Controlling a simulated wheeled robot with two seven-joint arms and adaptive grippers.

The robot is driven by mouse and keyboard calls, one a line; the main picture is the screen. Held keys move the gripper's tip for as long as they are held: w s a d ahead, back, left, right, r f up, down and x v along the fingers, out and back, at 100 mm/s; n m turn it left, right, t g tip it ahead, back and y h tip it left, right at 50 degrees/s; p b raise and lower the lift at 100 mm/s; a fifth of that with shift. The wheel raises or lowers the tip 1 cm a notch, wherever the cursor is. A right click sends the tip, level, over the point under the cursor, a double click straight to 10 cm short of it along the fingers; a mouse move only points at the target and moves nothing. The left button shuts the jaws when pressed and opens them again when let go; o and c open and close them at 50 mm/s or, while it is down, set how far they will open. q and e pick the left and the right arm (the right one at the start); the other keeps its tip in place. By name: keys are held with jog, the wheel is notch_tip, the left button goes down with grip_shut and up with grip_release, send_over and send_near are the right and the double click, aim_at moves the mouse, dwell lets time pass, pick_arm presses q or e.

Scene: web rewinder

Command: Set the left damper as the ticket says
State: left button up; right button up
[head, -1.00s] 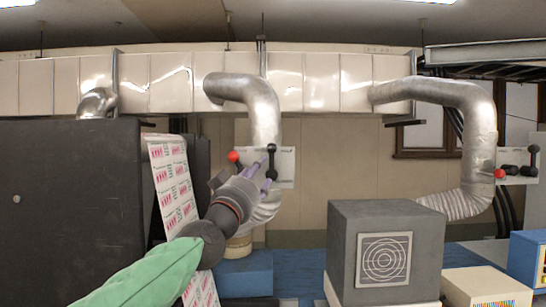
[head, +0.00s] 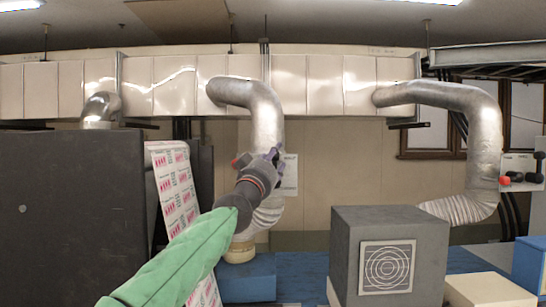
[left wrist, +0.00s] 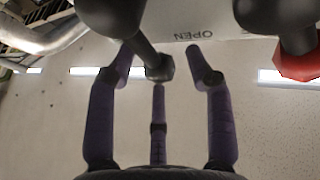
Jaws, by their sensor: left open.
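The left damper's white plate (head: 291,174) is beside the middle silver duct. My left gripper (head: 272,156) is in front of it and hides most of its handles. A bit of the red knob (head: 240,161) shows left of the gripper. In the left wrist view my purple fingers (left wrist: 160,62) are spread open, with a dark lever end (left wrist: 158,69) between their tips. Whether they touch it I cannot tell. The word OPEN shows upside down on the plate (left wrist: 206,22). The red knob (left wrist: 298,66) is at the right edge. No readable ticket is in view. My right gripper is out of view.
A second damper plate (head: 518,164) with a red knob and black handle is at the far right. A grey box (head: 388,225) with a ringed target stands at front right. A dark machine panel (head: 70,210) and a printed web (head: 175,190) are at left.

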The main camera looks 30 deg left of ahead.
pick_arm(q)
jog(key=shift+w+r, duration=0.1)
jog(key=shift+w, duration=0.05)
grip_shut()
